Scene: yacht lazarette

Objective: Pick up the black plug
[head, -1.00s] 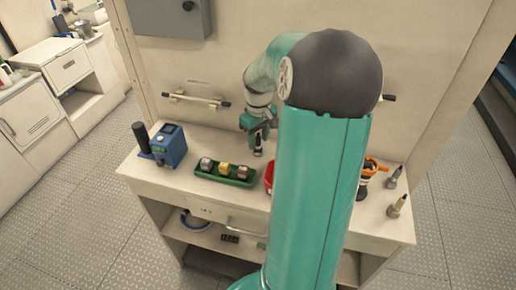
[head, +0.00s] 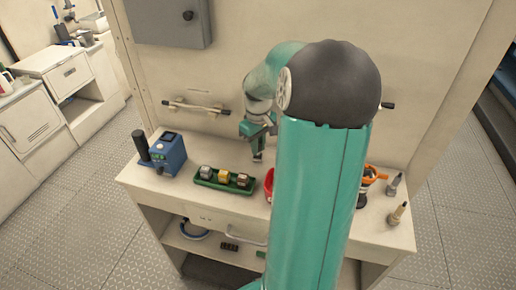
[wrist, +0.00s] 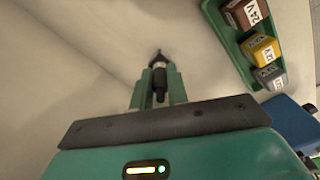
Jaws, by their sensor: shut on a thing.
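The black plug (wrist: 159,78) is a slim dark piece with a pointed end, seen in the wrist view between my two green fingers. My gripper (wrist: 159,88) is shut on it, with a finger against each side. The plug's pointed end sticks out past the fingertips.
A green tray (head: 203,182) holds three labelled blocks, grey, yellow and brown. A blue device (head: 172,152) stands left of it. A red container (head: 268,184) is partly hidden by my arm. An orange-rimmed item (head: 375,172) and two small upright fittings (head: 397,213) stand at right.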

